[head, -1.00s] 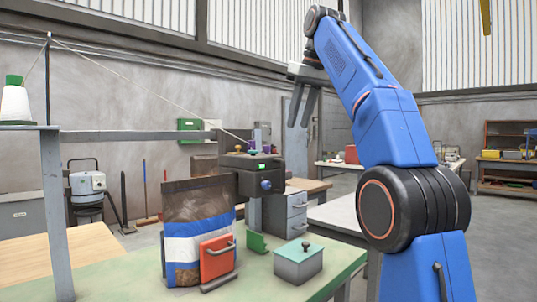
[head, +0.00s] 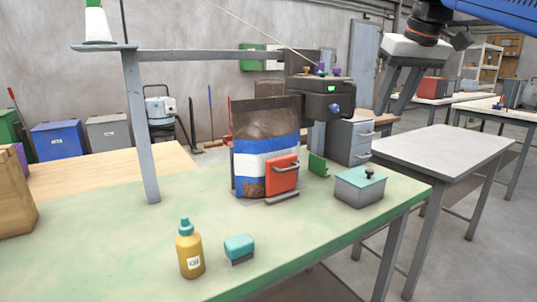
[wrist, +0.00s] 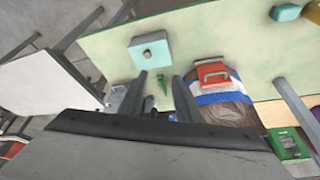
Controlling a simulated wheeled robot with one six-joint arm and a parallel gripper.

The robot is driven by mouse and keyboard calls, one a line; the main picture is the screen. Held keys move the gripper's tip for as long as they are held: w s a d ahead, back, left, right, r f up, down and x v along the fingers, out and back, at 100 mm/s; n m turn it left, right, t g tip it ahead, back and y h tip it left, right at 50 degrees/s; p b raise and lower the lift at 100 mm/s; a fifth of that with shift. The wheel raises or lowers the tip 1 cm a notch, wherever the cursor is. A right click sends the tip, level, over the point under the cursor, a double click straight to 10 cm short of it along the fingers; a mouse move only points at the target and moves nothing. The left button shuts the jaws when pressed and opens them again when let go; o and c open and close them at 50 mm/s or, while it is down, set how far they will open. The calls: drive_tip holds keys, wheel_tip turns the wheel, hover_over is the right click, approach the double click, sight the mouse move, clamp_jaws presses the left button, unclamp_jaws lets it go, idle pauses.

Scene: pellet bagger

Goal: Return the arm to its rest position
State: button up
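My gripper (head: 391,105) hangs at the upper right of the head view, fingers pointing down, above the floor between the green bench and a grey table. In the wrist view its two fingers (wrist: 159,77) are apart with nothing held between them. Part of my blue arm shows at the top right corner of the head view; the rest is out of frame. The filled bag (head: 262,145), brown with blue and white bands, stands upright on the bench, with a red clamp plate (head: 283,178) at its front. My gripper is apart from both.
A thread cone (head: 97,24) stands on a post frame. A grey table (head: 440,148) is at the right, with open floor beside it.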

drive_tip(key=s+f, duration=0.7)
drive_tip(key=f, duration=0.5)
drive_tip(key=s+f+m, duration=0.1)
drive_tip(key=s+f, duration=0.7)
drive_tip(key=f, duration=0.5)
drive_tip(key=s+d+f, duration=0.1)
drive_tip(key=s+f, duration=0.6)
drive_tip(key=f, duration=0.6)
drive_tip(key=shift+s+m+h, duration=0.35)
drive_tip(key=shift+m+h, duration=0.05)
drive_tip(key=shift+r, duration=0.1)
